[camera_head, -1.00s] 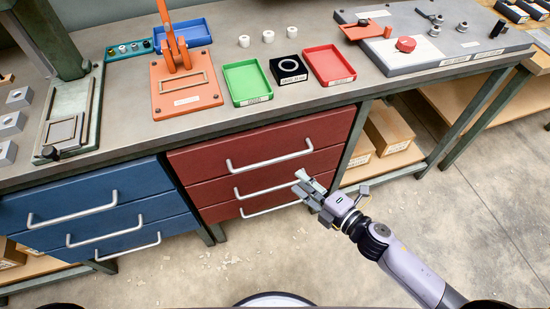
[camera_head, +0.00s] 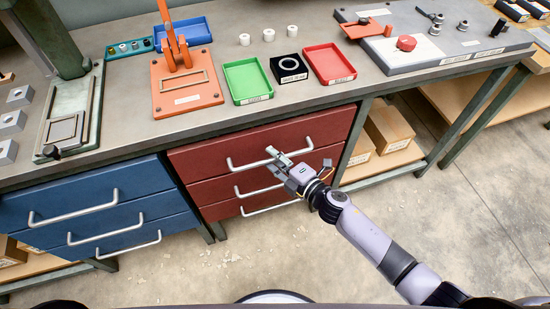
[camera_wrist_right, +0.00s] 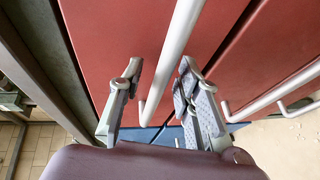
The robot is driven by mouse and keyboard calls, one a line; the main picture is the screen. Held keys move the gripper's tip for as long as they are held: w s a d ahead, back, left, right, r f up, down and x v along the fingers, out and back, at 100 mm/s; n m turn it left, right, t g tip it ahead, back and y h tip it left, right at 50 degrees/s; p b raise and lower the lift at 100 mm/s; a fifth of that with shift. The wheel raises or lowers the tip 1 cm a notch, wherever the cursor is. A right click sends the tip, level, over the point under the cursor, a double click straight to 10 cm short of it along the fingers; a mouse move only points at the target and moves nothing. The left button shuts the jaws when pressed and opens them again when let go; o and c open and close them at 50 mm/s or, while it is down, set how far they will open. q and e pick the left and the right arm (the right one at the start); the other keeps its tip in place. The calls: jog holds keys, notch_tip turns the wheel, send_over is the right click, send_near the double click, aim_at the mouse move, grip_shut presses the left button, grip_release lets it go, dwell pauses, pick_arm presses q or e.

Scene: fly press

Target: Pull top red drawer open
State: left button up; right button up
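The top red drawer (camera_head: 210,151) is closed in the red cabinet under the bench. Its pale bar handle (camera_head: 243,166) shows in the head view, partly covered by my right gripper (camera_head: 273,155). In the right wrist view, the handle (camera_wrist_right: 174,55) runs between the two fingers of my right gripper (camera_wrist_right: 160,68). The fingers are spread, with a visible gap on both sides of the bar, and the red drawer front (camera_wrist_right: 115,30) lies beyond them. My left gripper is not in view.
Two more closed red drawers with similar handles sit below, the middle handle (camera_wrist_right: 275,97) to the right in the wrist view. Blue drawers (camera_head: 90,205) stand left. A bench leg (camera_head: 352,140) stands right of the red drawers.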

grip_shut()
dwell(0.7)
